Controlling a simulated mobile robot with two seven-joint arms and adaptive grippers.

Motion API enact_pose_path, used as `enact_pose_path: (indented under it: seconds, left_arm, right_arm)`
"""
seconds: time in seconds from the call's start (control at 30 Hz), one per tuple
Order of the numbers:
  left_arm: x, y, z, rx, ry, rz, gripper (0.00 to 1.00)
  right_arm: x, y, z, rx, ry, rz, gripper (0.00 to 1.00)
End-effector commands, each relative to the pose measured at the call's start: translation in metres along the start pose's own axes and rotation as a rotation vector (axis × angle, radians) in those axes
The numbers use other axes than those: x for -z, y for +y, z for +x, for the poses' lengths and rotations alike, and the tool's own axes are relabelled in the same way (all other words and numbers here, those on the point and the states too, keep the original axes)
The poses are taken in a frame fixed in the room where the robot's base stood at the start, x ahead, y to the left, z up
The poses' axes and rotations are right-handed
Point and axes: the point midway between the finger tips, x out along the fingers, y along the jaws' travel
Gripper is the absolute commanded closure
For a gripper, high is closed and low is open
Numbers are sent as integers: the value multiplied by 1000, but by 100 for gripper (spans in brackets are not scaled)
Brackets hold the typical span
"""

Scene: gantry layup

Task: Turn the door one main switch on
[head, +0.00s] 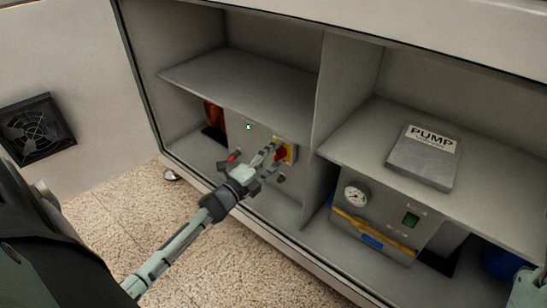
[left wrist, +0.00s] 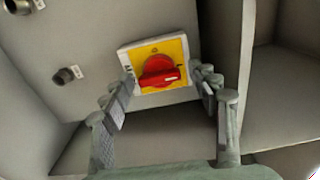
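The main switch is a red rotary knob (left wrist: 160,72) on a yellow plate with a pale frame, fixed to a grey box in the cabinet's left bay. In the head view the switch (head: 283,153) is partly covered by my left gripper (head: 270,160). In the left wrist view my left gripper (left wrist: 162,85) is open, with one finger to each side of the knob. The knob's handle bar lies about horizontal, with a pale mark at its right end. I cannot tell whether the fingers touch it. My right gripper is not clearly seen; only a pale piece of my arm shows at the lower right.
A shelf (head: 245,80) hangs above the switch box and a divider (head: 325,95) stands to its right. Two connectors (left wrist: 66,75) stick out left of the switch. A pump unit with a gauge (head: 356,195) and a PUMP box (head: 424,155) fill the right bay.

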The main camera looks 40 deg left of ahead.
Motion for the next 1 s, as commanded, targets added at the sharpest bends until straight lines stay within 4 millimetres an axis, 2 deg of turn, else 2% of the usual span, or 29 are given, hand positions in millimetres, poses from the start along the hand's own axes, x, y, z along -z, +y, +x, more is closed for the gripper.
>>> enact_pose_path:
  seconds: [0.23,0.37,0.47,0.8,1.0]
  left_arm:
    - [0,0,0,-1,-1,-1,38]
    - [0,1,-8,-2,-1,-2,38]
    - [0,2,-22,-3,-2,-2,38]
    - [0,1,-93,-3,-1,-2,38]
    - [0,0,-116,-1,0,-1,38]
  right_arm:
    - [0,0,1,1,0,1,60]
    - [0,0,1,1,0,1,60]
    - [0,0,0,2,0,1,60]
    - [0,0,0,2,-1,0,60]
    - [0,0,0,2,-1,0,60]
